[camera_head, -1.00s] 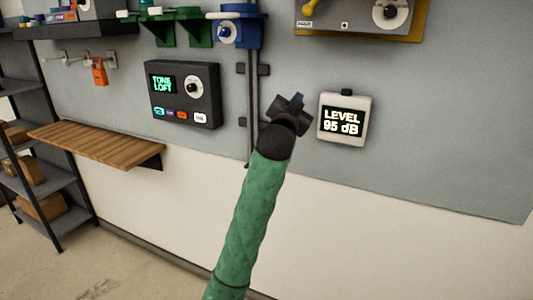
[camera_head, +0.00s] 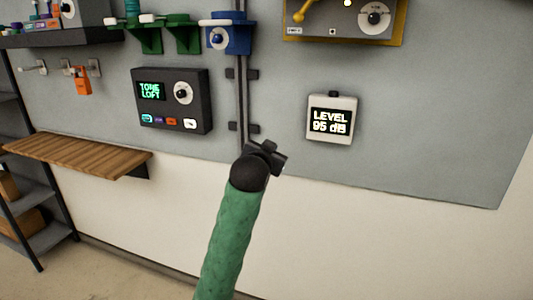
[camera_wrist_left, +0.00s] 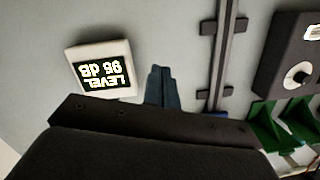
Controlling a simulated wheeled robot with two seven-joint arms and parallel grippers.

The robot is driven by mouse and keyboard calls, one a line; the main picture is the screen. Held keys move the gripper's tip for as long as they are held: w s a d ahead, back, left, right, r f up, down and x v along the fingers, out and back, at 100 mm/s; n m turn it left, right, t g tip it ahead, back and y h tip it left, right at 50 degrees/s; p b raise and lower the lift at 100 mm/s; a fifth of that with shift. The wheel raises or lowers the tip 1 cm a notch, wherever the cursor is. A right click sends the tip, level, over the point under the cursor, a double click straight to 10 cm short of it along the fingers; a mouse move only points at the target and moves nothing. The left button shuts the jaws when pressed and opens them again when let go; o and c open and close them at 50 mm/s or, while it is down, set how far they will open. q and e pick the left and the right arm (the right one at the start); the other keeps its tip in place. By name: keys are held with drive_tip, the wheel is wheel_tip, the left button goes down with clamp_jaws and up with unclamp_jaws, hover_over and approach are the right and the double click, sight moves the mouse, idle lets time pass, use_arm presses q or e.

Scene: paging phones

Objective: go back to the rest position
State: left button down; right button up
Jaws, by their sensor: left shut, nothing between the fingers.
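My left arm, in a green sleeve, rises from the bottom middle of the head view. Its dark gripper (camera_head: 272,153) is shut and empty, in front of the grey wall panel (camera_head: 420,130) near the lower end of a vertical rail. In the left wrist view the closed fingers (camera_wrist_left: 160,88) point toward the panel with nothing between them. My right gripper is not in view.
A white level meter (camera_head: 330,118) reading "LEVEL 95 dB" hangs right of the gripper. A dark control box (camera_head: 172,100) reading "TONE LOFT" is to the left, above a wooden shelf (camera_head: 78,155). The white wall below is clear.

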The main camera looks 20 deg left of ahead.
use_arm(q)
drive_tip(key=shift+s+f, duration=0.2)
drive_tip(key=shift+f, duration=0.05)
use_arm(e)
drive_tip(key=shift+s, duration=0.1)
